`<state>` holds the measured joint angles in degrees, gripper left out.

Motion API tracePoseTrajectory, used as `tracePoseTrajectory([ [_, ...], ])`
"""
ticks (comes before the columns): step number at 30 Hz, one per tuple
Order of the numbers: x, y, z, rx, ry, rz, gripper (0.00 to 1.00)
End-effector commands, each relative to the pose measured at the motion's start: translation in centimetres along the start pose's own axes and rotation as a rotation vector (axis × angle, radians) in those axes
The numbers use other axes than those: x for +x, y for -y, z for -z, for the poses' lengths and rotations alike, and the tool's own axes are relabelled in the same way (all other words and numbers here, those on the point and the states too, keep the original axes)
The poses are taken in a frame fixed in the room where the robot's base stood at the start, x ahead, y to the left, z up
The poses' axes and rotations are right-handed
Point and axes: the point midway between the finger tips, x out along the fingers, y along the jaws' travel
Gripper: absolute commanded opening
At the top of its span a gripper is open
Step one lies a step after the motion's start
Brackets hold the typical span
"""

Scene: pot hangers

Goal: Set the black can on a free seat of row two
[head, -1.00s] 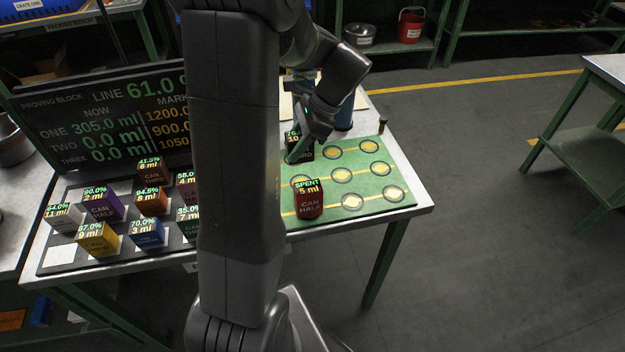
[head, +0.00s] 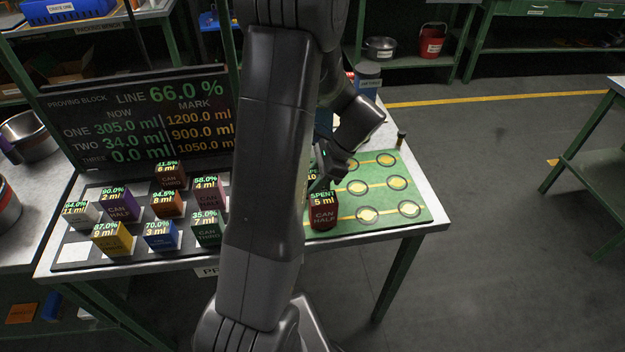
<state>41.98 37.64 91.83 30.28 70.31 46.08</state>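The green mat (head: 425,216) has rows of ringed yellow seats, with bare ones in its middle row, such as a middle seat (head: 357,187) and a right seat (head: 397,183). A red can (head: 324,214) marked SPENT, 5 ml, stands at the mat's front left. Behind it a can label reading about 10 (head: 312,174) shows only in part. My gripper (head: 322,184) is low over the mat's left side, just behind the red can. Its fingertips are hidden, so I cannot tell if it is open or shut. I cannot make out the black can clearly.
Several coloured cans, such as a yellow can (head: 111,240) and a blue can (head: 160,237), stand on the dark tray (head: 70,206) at left. The board (head: 140,115) reads LINE 66.0 %, TWO 34.0 ml. A small dark post (head: 401,139) stands behind the mat.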

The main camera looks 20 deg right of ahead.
Motion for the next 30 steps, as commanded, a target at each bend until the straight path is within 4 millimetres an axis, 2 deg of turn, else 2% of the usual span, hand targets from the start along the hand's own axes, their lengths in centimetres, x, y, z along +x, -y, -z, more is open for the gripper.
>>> tracePoseTrajectory([
  [1,0.1,0.0,0.0,0.0,0.0,0.0,0.42],
  [3,0.0,0.0,0.0,0.0,0.0,0.0,0.56],
  [4,0.0,0.0,0.0,0.0,0.0,0.0,0.58],
  [11,0.0,0.0,0.0,0.0,0.0,0.0,0.58],
  [15,-0.7,0.0,-0.2,0.0,0.0,0.001,0.58],
  [20,-3.3,0.0,-0.1,0.001,-0.002,0.004,0.58],
  [30,-10.3,0.0,-0.1,0.001,-0.002,0.003,0.58],
])
